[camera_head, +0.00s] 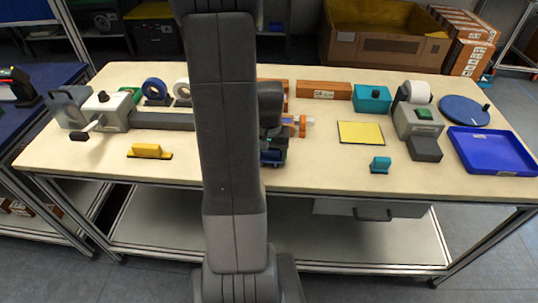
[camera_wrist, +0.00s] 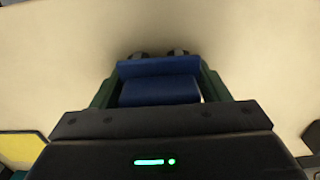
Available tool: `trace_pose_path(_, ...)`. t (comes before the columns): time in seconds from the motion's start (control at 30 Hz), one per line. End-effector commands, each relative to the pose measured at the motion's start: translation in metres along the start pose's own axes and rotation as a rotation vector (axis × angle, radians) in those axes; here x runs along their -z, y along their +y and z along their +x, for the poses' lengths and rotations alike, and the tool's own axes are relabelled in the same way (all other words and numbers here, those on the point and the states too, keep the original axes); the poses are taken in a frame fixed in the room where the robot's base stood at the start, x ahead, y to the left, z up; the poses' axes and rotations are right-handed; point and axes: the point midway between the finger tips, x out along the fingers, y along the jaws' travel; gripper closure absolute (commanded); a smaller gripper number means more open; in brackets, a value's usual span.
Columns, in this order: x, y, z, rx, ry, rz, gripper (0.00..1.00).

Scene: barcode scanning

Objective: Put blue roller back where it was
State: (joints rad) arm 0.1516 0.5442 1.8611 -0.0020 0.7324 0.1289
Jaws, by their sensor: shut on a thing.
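My gripper (camera_wrist: 160,85) is shut on the blue roller (camera_wrist: 160,90) in the wrist view. The roller lies crosswise between the two dark green fingers, over a plain cream surface. In the head view my gripper (camera_head: 273,155) is low over the middle of the table, near its front edge, and my arm hides much of it. A small dark blue part of the roller seems to show there. I cannot tell whether the roller touches the table.
A yellow pad (camera_head: 361,133), a teal stamp (camera_head: 380,165) and an orange-and-white item (camera_head: 300,125) are right of my gripper. A yellow block (camera_head: 148,151) lies left. A label printer (camera_head: 417,122) and blue tray (camera_head: 492,150) stand far right. The front middle looks clear.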

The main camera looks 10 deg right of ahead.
Motion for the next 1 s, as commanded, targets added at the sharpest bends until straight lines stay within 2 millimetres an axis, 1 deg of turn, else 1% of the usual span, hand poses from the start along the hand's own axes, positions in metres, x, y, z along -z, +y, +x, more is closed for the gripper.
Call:
trace_pose_path(0.03,-0.003,0.0,0.004,0.0,-0.009,0.002,0.27)
trace_pose_path(0.1,-0.003,0.0,0.004,0.0,-0.009,0.002,0.14)
trace_pose_path(0.13,-0.003,0.0,0.004,0.001,-0.009,0.002,0.1)
trace_pose_path(0.6,-0.002,0.0,0.004,0.001,-0.007,0.001,0.1)
trace_pose_path(0.7,-0.002,0.0,0.001,0.001,-0.006,0.001,0.1)
trace_pose_path(0.77,-0.002,0.0,-0.003,0.001,-0.006,0.001,0.1)
trace_pose_path(0.9,0.0,0.0,-0.018,0.001,0.0,0.001,0.1)
trace_pose_path(1.0,0.0,0.0,-0.038,0.001,0.002,0.001,0.1)
